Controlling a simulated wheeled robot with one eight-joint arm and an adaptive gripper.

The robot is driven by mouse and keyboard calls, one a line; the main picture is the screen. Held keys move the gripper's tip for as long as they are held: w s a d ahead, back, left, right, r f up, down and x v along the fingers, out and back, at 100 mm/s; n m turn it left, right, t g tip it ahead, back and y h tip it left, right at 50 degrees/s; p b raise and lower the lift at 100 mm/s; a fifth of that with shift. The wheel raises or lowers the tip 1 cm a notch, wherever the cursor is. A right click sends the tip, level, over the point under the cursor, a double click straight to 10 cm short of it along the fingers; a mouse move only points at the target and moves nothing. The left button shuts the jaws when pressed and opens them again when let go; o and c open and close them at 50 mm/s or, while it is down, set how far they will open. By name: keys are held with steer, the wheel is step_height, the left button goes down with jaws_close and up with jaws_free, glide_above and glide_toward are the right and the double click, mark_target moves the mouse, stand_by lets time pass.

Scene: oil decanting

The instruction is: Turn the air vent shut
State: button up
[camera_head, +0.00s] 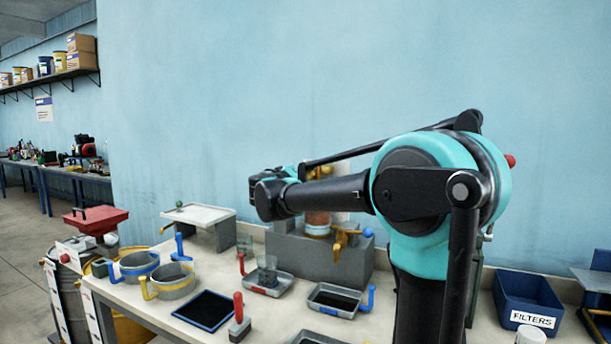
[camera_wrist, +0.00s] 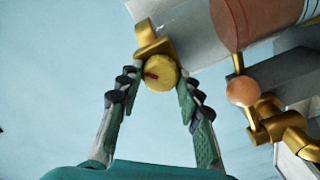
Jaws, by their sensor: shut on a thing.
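The air vent (camera_wrist: 160,72) is a round yellow knob with a short red mark, on a brass fitting at the pale top of the oil vessel (camera_wrist: 195,38). My gripper (camera_wrist: 159,84) has one finger on each side of the knob and is shut on it. The red mark points left and slightly down in the wrist view. In the head view the vessel (camera_head: 318,218) with amber oil stands partly behind my arm.
A brass tap (camera_wrist: 283,126) with a round copper-coloured knob (camera_wrist: 242,91) sits close to the right of my fingers. Below the vessel are a grey block (camera_head: 300,257) and trays (camera_head: 337,300). A white raised stand (camera_head: 199,214) is at left.

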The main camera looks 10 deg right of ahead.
steer(key=shift+f+n, duration=0.15)
steer(key=shift+n, duration=4.85)
steer(key=o, duration=1.2)
steer(key=shift+c, duration=0.2)
steer(key=v, duration=1.2)
